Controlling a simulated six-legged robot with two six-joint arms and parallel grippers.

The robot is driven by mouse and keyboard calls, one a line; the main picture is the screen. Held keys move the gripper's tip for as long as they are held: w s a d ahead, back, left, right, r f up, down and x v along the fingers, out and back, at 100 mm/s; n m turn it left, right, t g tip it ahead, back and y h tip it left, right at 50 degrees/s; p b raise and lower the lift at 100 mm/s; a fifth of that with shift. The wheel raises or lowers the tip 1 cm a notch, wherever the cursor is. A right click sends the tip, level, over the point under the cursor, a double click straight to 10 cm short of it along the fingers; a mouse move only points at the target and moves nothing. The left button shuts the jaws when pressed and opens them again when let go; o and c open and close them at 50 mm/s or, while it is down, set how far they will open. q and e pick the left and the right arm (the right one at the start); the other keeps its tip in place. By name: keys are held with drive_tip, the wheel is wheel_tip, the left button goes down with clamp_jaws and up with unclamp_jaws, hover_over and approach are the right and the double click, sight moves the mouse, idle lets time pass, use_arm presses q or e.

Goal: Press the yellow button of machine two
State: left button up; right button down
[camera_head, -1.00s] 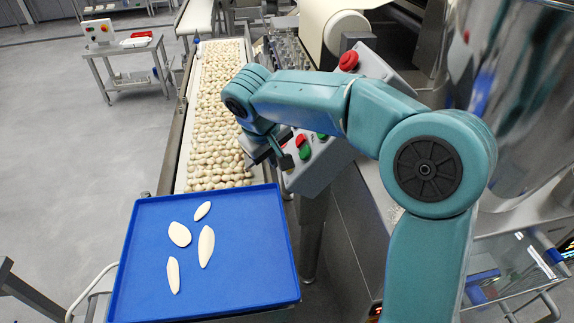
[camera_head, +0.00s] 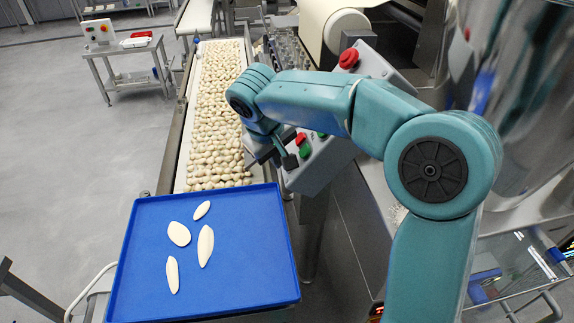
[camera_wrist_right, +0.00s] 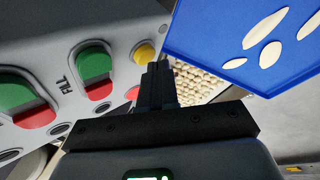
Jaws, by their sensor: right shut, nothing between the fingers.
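The grey control box (camera_head: 322,165) stands beside the conveyor, with red and green buttons on its sloped face. In the right wrist view, the yellow button (camera_wrist_right: 143,53) is at the box's end, past the "FILL" label. My right gripper (camera_wrist_right: 160,68) is shut and empty, its fingertips close beside the yellow button; I cannot tell whether they touch it. In the head view, my right gripper (camera_head: 287,160) is at the near-left edge of the box and the yellow button cannot be made out. My left gripper is not in view.
A blue tray (camera_head: 130,290) with several pale dough pieces lies just left of the box. A conveyor (camera_head: 184,165) full of filled pasta runs behind it. A red emergency knob (camera_head: 348,59) tops the box. A small table (camera_head: 125,47) stands far left on open floor.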

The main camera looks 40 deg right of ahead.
drive_tip(key=shift+s+d+f+b, duration=0.2)
drive_tip(key=shift+d+f+b, duration=0.05)
drive_tip(key=shift+b, duration=0.05)
idle(0.7)
drive_tip(key=shift+r, duration=0.15)
drive_tip(key=shift+w+a+r+p, duration=0.4)
drive_tip(key=shift+a+p, duration=0.2)
drive_tip(key=shift+r, duration=0.1)
drive_tip(key=w+a+r+p, duration=0.2)
drive_tip(key=a+p, duration=0.1)
drive_tip(key=shift+a+r+p, duration=0.2)
drive_tip(key=shift+r+p, duration=0.1)
drive_tip(key=shift+r, duration=0.05)
idle(0.3)
idle(0.7)
